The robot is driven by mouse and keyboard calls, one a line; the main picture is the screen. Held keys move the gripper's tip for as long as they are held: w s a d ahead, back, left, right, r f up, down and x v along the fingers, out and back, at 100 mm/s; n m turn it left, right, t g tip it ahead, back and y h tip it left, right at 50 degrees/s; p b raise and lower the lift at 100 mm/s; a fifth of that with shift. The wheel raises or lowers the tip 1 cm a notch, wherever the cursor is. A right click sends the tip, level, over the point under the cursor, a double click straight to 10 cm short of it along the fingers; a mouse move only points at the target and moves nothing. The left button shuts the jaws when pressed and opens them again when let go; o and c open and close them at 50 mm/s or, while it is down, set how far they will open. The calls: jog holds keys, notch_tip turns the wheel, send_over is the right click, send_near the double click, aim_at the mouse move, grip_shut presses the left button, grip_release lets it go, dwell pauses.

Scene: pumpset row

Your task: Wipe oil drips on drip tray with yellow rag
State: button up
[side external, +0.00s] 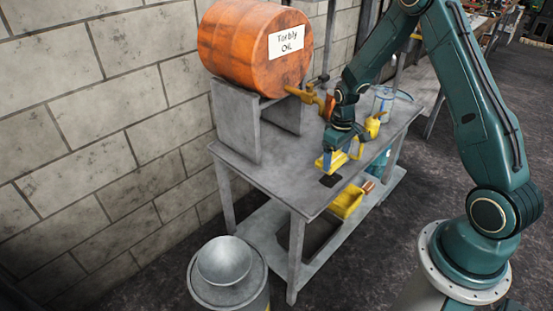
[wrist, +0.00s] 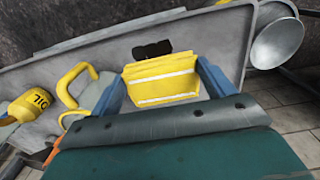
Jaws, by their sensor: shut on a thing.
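My gripper (side external: 337,156) is shut on the yellow rag (side external: 328,163), low over the grey bench top that looks like the drip tray (side external: 235,150). In the wrist view, the rag (wrist: 160,82) shows white stripes and sits between the blue fingers of my gripper (wrist: 160,90). A dark patch that looks like oil drips (side external: 330,181) lies just in front of the rag. In the wrist view the dark drips (wrist: 152,48) lie just beyond the rag's far edge, apart from it. Whether the rag touches the surface is unclear.
A yellow oil can (side external: 372,125) stands close behind my gripper, with a clear jug (side external: 383,101) beyond. An orange oil drum (side external: 255,45) with a brass tap (side external: 309,95) sits on a stand at left.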

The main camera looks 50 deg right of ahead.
aim_at(335, 169)
jog(key=shift+f, duration=2.65)
jog(key=shift+d+f, duration=0.5)
jog(key=shift+f, duration=0.2)
jog(key=shift+d, duration=1.3)
jog(key=shift+a, duration=0.9)
jog(key=shift+f, duration=0.6)
